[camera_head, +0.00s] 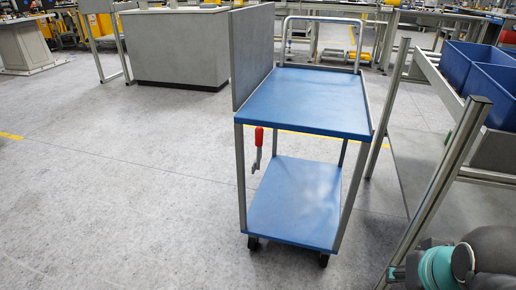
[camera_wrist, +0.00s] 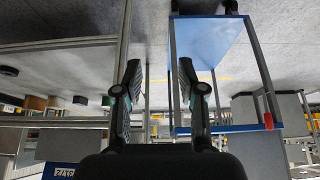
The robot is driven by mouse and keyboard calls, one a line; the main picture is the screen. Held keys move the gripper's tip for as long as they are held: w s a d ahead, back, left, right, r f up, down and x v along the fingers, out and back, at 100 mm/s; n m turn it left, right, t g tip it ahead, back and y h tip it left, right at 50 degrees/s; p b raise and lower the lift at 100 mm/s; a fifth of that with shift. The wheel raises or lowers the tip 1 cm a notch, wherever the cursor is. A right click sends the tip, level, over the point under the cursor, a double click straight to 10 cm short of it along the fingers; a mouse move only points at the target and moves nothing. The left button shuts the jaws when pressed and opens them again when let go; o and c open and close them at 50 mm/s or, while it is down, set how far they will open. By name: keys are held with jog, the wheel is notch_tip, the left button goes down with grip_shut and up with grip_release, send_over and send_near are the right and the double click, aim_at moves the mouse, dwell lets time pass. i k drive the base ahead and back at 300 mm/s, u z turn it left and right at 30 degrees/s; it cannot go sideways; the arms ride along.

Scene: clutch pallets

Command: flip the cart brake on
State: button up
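The cart (camera_head: 320,100) has two blue shelves, grey posts, a push handle at the back and a grey panel on its left. The brake lever (camera_head: 259,137), with a red grip and grey lower part, hangs on the cart's left side below the top shelf, red end up. In the wrist view, which looks upside down, the cart (camera_wrist: 207,45) is at right and the red grip (camera_wrist: 268,121) is at lower right. My gripper (camera_wrist: 158,75) is open and empty, its fingers apart, not touching the cart or lever. The head view shows only part of my arm at bottom right.
A metal rack (camera_head: 440,185) with blue bins (camera_head: 490,85) stands close to the cart's right. A grey counter (camera_head: 180,50) is behind left. The floor (camera_head: 120,200) left and front of the cart is clear.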

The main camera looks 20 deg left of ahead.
aim_at(259, 131)
jog(key=z, duration=1.4)
jog(key=k, duration=0.7)
jog(key=u, duration=1.4)
jog(key=i, duration=0.5)
jog(key=u, duration=0.05)
